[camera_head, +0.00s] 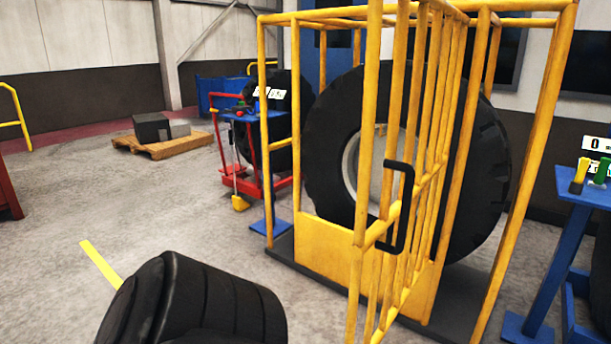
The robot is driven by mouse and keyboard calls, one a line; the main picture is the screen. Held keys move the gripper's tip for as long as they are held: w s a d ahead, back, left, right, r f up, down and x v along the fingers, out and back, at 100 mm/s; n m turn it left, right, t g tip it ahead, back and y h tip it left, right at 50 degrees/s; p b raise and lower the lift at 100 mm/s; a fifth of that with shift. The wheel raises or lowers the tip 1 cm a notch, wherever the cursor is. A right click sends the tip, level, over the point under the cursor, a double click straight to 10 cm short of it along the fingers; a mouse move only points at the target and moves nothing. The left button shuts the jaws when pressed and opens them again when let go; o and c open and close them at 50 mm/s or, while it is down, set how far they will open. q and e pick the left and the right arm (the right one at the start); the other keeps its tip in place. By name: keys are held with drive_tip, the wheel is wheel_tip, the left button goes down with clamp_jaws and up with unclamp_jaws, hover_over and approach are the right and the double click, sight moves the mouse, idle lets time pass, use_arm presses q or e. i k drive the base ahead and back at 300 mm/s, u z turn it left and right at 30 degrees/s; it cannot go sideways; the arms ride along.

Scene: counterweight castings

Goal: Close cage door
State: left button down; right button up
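The yellow cage (320,245) stands right of centre around a large black tire (330,130) with a pale rim. Its barred yellow door (367,130) stands open, swung out of the cage front towards me. A black bracket-shaped handle (408,205) is on the door near its closest upright post. The bottom end of the door runs out of the picture. Neither of my grippers shows in the view, and nothing is seen touching the door or handle.
A red cart (222,160) and another tire stand behind the cage's left side. A wooden pallet (165,145) with a dark block is at the back left. A blue stand (585,195) is at the right. The floor on the left is largely clear.

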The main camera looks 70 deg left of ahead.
sight(403, 211)
drive_tip(key=u, duration=1.55)
drive_tip(key=i, duration=0.4)
drive_tip(key=u, duration=0.05)
drive_tip(key=k, duration=0.35)
drive_tip(key=z, duration=1.1)
drive_tip(key=i, duration=0.8)
drive_tip(key=u, duration=0.5)
